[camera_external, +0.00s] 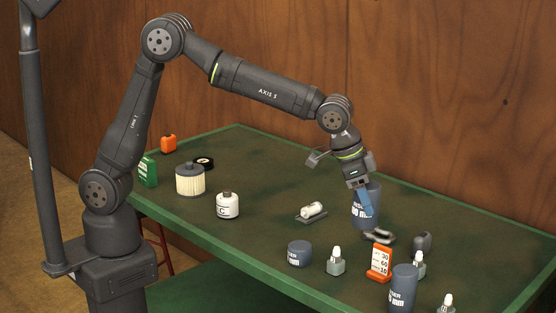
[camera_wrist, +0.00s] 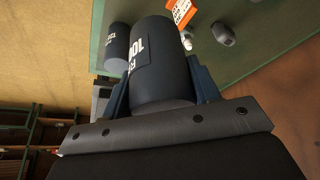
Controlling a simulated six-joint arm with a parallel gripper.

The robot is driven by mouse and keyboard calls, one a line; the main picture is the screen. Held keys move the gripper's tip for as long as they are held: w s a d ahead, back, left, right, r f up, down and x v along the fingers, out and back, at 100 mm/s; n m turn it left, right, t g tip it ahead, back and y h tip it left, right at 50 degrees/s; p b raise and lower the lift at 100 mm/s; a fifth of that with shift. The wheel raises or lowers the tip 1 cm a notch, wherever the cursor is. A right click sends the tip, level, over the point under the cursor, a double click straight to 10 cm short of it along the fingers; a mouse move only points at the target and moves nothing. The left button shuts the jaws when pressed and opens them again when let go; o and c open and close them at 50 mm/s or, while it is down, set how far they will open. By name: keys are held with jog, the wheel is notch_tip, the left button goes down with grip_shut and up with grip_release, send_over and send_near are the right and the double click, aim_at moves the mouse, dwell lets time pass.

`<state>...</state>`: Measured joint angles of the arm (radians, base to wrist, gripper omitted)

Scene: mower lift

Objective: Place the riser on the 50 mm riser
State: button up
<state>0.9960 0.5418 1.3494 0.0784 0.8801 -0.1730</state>
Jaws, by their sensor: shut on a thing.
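My gripper (camera_external: 362,198) is shut on a dark blue-grey cylindrical riser (camera_external: 374,202) with white lettering. In the wrist view the held riser (camera_wrist: 163,62) sits between the two fingers, and its label seems to read 100. In the outside view I cannot tell whether its base touches the table. A short, wide riser (camera_external: 300,254) stands on the table to the left and nearer the camera, apart from my gripper; its number is not readable. A taller riser (camera_external: 402,291) stands at the front right; a second riser (camera_wrist: 117,45) beside the held one shows in the wrist view.
The green table (camera_external: 270,190) also carries a dark shackle (camera_external: 378,237) just below the held riser, an orange number card (camera_external: 381,262), several small grey-and-white pieces, a white canister (camera_external: 227,205) and a filter (camera_external: 190,179). Free room lies left of the short riser.

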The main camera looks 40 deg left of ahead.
jog(key=s+a+f+n, duration=0.1)
jog(key=s+a, duration=0.4)
jog(key=a, duration=0.3)
jog(key=s+a+n, duration=0.1)
jog(key=s+a, duration=0.5)
jog(key=a, duration=0.2)
send_over(300, 245)
notch_tip(300, 245, down, 8)
jog(key=shift+f+t, duration=0.3)
jog(key=shift+f, duration=1.5)
jog(key=shift+f, duration=0.2)
jog(key=o, duration=1.3)
